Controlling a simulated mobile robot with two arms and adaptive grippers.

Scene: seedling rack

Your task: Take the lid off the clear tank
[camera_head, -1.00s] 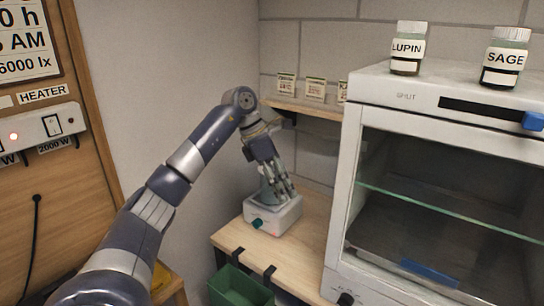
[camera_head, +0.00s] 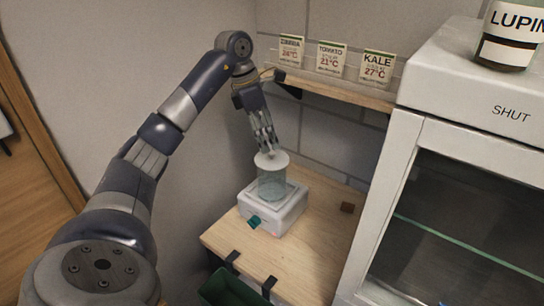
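The clear tank (camera_head: 271,186) is a see-through cylinder standing upright on a white base unit (camera_head: 287,214) with a teal knob, on the wooden bench. A round pale lid (camera_head: 266,162) with a small knob is at the tank's top; I cannot tell whether it rests on the rim or is slightly above it. My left gripper (camera_head: 269,146) points down from above, its fingertips at the lid's knob. The fingers look close together, but the view is too small to show whether they grip the knob. My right gripper is not in view.
A shelf (camera_head: 345,91) with several seed cards is behind, above the bench. A white cabinet (camera_head: 470,90) marked SHUT stands at the right with a LUPIN jar (camera_head: 508,38) on top. A green bin (camera_head: 232,288) hangs in front.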

